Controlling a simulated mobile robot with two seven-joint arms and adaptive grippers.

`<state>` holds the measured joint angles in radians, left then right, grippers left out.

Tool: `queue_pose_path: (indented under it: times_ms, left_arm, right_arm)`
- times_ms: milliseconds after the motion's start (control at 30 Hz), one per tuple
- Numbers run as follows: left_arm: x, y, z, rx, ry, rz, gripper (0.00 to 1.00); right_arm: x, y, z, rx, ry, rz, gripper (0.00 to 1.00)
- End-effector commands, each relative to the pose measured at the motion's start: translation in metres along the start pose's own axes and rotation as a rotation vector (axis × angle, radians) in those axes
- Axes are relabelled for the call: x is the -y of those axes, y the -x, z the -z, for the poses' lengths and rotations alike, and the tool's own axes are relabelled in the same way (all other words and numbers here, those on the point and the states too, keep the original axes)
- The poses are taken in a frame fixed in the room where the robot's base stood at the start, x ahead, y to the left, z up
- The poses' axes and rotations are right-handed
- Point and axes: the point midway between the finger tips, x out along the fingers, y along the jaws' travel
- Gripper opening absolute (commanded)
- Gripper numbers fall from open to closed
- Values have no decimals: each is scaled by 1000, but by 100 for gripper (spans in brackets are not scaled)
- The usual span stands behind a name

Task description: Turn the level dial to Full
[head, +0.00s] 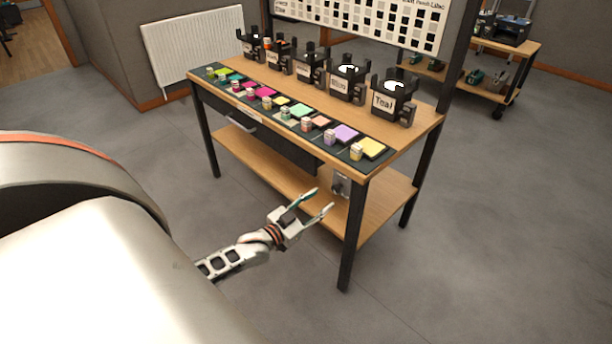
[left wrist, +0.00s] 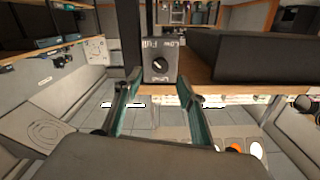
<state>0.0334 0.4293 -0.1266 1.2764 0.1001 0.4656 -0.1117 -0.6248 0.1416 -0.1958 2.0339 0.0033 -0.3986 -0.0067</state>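The level dial shows in the left wrist view as a black round knob (left wrist: 159,65) with a pale slanted mark, on the face of a small grey box (left wrist: 163,50). Small lettering beside the knob is too blurred to read, so I cannot tell its setting. In the head view the grey box (head: 341,184) hangs below the tabletop near the bench's front right corner. My left gripper (head: 325,198) is open and empty, its fingers pointing toward the box. In the wrist view its fingertips (left wrist: 158,81) lie either side of the knob, apparently short of it. My right gripper is not in view.
The workbench (head: 425,124) carries a row of black labelled pots and a dark strip (head: 263,113) of coloured blocks. A dark drawer (head: 280,142) sits under the top, left of the box. A bench leg (head: 352,240) stands close right of my gripper. The floor in front is clear.

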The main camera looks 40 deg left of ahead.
Motion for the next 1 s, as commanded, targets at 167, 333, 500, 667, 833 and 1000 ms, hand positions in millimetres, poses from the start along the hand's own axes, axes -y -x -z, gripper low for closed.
queue_pose_path:
  times_ms: [167, 333, 500, 667, 833, 1000]
  left_arm:
    - [0, 34, 0, 0, -1, 0, 40]
    - [0, 54, 0, -1, -1, 0, 40]
    - [1, 62, 1, -2, -2, 0, 40]
    - [1, 62, 1, -2, -2, 0, 40]
    - [0, 62, 1, -2, -2, 0, 40]
    - [0, 62, 1, -1, -1, 0, 40]
  right_arm:
    - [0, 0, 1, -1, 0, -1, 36]
    - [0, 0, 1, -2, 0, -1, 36]
    - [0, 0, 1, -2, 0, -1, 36]
    - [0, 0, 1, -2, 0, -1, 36]
    - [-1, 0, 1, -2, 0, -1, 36]
    - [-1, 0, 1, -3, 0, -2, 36]
